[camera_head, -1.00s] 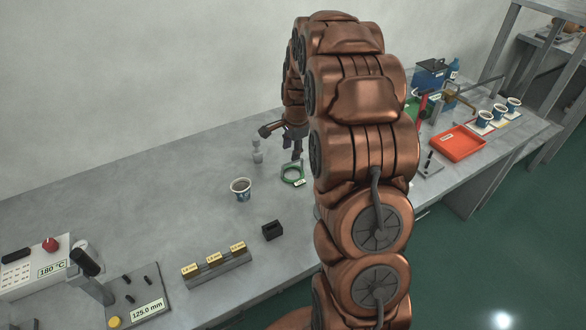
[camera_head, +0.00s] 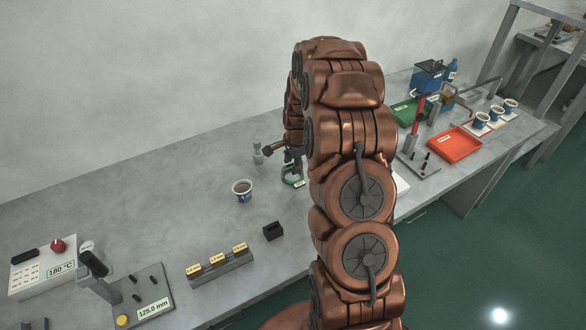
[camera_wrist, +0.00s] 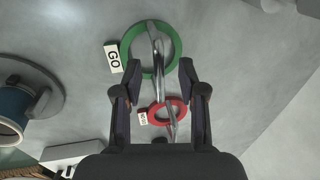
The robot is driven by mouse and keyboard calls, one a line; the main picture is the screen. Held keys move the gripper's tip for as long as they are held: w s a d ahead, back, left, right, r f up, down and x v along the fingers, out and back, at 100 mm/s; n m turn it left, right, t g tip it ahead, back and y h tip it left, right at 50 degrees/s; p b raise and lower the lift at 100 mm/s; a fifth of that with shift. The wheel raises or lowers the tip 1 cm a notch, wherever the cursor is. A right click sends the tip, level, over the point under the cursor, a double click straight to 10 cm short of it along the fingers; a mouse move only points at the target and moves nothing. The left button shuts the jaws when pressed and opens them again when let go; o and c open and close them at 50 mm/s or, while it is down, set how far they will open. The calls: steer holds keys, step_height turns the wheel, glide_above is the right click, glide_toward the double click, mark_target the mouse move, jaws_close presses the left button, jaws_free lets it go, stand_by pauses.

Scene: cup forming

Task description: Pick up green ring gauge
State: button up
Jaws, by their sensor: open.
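The green ring gauge (camera_wrist: 173,35) lies on the grey table in the wrist view, with a white "GO" tag (camera_wrist: 114,56) at its left. A metal bar (camera_wrist: 158,60) runs over its middle toward a smaller red ring (camera_wrist: 181,108) nearer to me. The red ring is not visible there.
A black block (camera_head: 273,231) and a stepped gauge block (camera_head: 220,265) are in front.

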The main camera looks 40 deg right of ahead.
steer(key=shift+f, duration=0.5)
jaws_close()
